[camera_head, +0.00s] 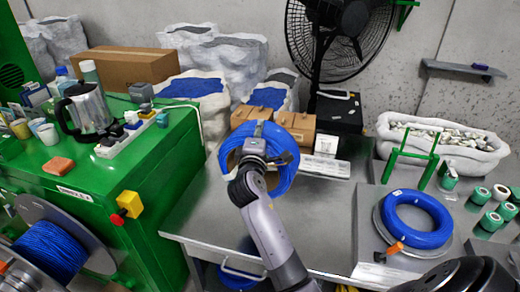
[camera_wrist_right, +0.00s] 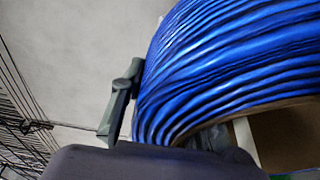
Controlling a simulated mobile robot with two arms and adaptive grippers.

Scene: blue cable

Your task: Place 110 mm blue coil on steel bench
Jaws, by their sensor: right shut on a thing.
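A blue coil (camera_head: 288,178) hangs upright in my right gripper (camera_head: 262,143), above the steel bench (camera_head: 205,212). The gripper is shut on the coil's ring, near its upper part. In the right wrist view the coil's wound strands (camera_wrist_right: 230,70) fill the upper right, with one dark finger (camera_wrist_right: 121,100) along its left side; the other finger is mostly hidden. My forearm covers part of the coil and bench in the head view. My left gripper is not in view.
A second blue coil (camera_head: 418,222) lies on a round plate at the right. Cardboard boxes (camera_head: 297,124) and a white label card (camera_head: 326,167) stand at the bench's back. A green cabinet (camera_head: 150,165) borders the left. Bare steel lies on both sides of my arm.

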